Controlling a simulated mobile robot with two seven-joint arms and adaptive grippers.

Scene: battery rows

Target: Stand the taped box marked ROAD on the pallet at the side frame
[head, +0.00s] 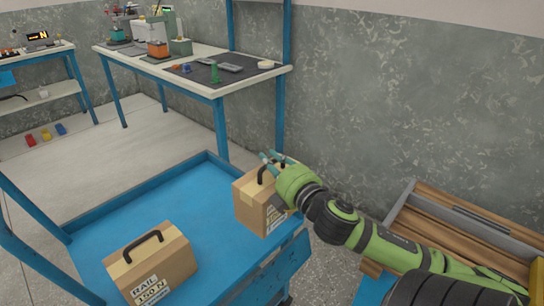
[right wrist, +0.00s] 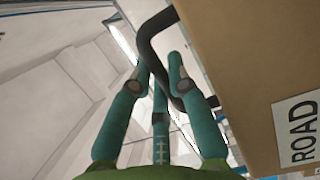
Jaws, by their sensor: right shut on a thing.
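My right gripper (head: 270,158) is shut on the black handle of a taped cardboard box (head: 250,204) at the right side of the blue cart. In the right wrist view the fingers (right wrist: 160,72) close around the handle (right wrist: 152,42), and the box (right wrist: 245,60) carries a label reading ROAD. I cannot tell whether the box rests on the cart or hangs just above it. A wooden slatted pallet (head: 428,229) with grey metal bars stands at the right, partly behind my right arm. My left gripper is not in view.
A second taped box marked RAIL (head: 165,268) stands at the front of the blue cart (head: 135,215). A workbench (head: 205,82) with tools is behind the cart, and another bench (head: 45,93) is at far left. A grey wall closes the back right.

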